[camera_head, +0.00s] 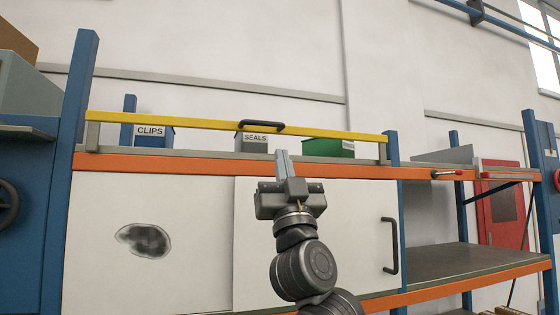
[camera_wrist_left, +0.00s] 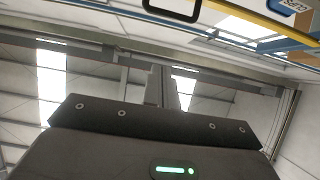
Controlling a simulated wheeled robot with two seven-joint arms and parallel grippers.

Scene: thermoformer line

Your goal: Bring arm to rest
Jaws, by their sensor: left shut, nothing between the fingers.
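My left gripper (camera_head: 283,162) is raised in front of the shelf rack, fingers pointing up and closed together with nothing between them. In the left wrist view the closed fingers (camera_wrist_left: 162,88) stand up from the dark gripper body against the roof. My right gripper is in neither view.
A yellow bar (camera_head: 200,122) with a black handle crosses the shelf front. Behind it are the blue CLIPS bin (camera_head: 153,135), the SEALS bin (camera_head: 252,142) and a green bin (camera_head: 328,148). White panels (camera_head: 190,215) close the bay below. The lower right shelf (camera_head: 450,260) is bare.

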